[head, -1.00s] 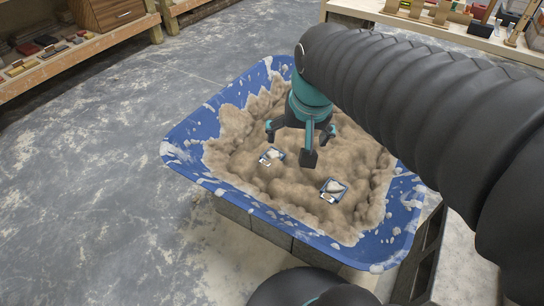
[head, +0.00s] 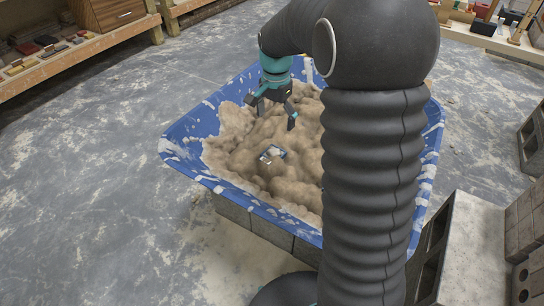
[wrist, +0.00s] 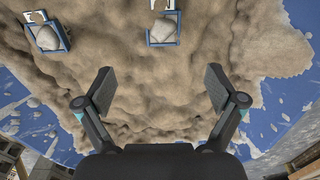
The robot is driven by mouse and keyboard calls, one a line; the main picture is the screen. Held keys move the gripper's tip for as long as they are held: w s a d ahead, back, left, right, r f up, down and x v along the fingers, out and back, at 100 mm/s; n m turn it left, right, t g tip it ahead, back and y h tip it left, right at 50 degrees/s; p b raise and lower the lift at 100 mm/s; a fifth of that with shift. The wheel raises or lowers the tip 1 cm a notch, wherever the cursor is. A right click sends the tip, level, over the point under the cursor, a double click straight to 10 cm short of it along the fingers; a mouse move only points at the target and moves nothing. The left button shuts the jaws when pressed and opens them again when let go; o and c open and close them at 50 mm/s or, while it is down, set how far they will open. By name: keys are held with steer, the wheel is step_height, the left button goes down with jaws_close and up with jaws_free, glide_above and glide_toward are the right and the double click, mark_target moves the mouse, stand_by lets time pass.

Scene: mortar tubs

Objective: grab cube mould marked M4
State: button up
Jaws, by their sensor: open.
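Two small blue-framed cube moulds with pale filling and white tags rest on the mortar. One mould (head: 277,152) shows in the head view; the other is hidden there behind my arm. In the wrist view one mould (wrist: 51,47) is at the upper left and the other mould (wrist: 163,43) at top centre. The tag markings are too small to read, so I cannot tell which is M4. My gripper (head: 272,109) is open and empty above the mortar, on the far side of the visible mould. In the wrist view its fingers (wrist: 160,88) are spread below both moulds.
The blue tub (head: 184,160) holds lumpy mortar (head: 232,140) and stands on grey blocks (head: 268,231). A wooden shelf (head: 75,56) is at the upper left and a bench (head: 480,42) at the upper right. Grey blocks (head: 462,235) stand at the right. The floor left is clear.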

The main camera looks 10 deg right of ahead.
mark_target(273, 150)
step_height(273, 150, down, 9)
steer(key=shift+w+r+b, duration=0.15)
steer(key=shift+b, duration=0.2)
steer(key=shift+a+f, duration=0.2)
steer(key=shift+f, duration=2.5)
steer(key=c, duration=1.6)
steer(key=shift+w+r, duration=0.1)
